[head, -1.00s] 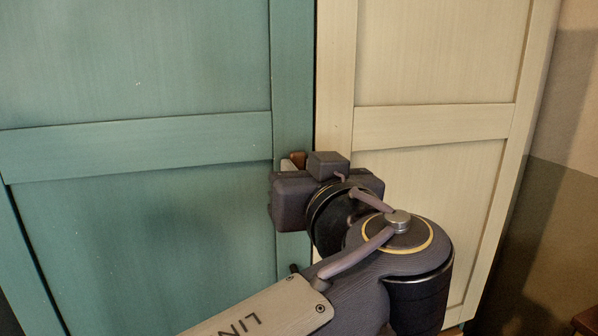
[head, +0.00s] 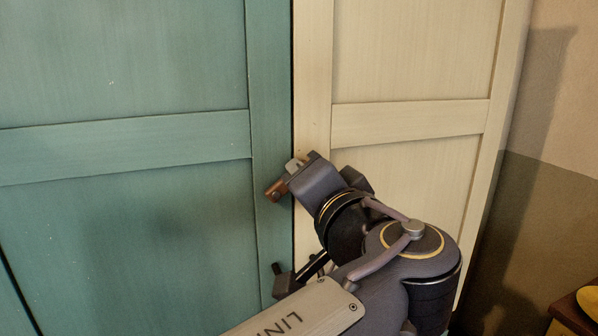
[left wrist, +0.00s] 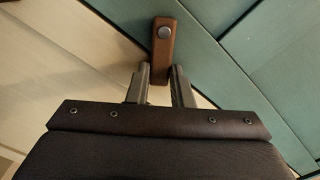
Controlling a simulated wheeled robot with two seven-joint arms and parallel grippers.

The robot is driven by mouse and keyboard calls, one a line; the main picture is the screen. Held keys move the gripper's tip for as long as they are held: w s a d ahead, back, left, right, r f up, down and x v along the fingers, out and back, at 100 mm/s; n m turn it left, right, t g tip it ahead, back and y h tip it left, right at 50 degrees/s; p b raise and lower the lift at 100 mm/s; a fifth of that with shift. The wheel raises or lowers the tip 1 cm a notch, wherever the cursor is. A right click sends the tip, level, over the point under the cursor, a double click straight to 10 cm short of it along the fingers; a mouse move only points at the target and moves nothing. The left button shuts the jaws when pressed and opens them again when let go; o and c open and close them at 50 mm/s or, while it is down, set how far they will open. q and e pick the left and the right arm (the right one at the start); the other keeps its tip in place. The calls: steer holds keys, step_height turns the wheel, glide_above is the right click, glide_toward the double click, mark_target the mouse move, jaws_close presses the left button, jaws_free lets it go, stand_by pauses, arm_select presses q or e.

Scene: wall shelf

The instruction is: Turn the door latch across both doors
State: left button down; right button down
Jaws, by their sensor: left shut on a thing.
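The brown latch (head: 275,190) is on the teal door (head: 200,135), near its edge beside the cream door (head: 410,122). In the left wrist view the latch (left wrist: 164,48) shows a round metal screw near its upper end. It lies at a slant to the seam, and its lower end reaches over the seam towards the cream side. My left gripper (head: 294,168) is shut on that end; its two fingers (left wrist: 161,84) stand on either side of it. The fingertips are partly hidden in the head view. My right gripper is not in view.
Both doors look closed, with a dark narrow seam between them. A wooden piece of furniture (head: 575,312) stands at the lower right. The wall beside the cream door is bare.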

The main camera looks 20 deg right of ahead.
arm_select(q)
steer(key=m, duration=0.2)
steer(key=f+m, duration=0.1)
steer(key=m, duration=0.1)
steer(key=f+m+p, duration=0.1)
steer(key=shift+d+m, duration=0.4)
stand_by(0.3)
steer(key=c, duration=1.3)
jaws_free()
steer(key=shift+s+d+b, duration=0.15)
steer(key=shift+s+b, duration=0.6)
steer(key=shift+s, duration=3.15)
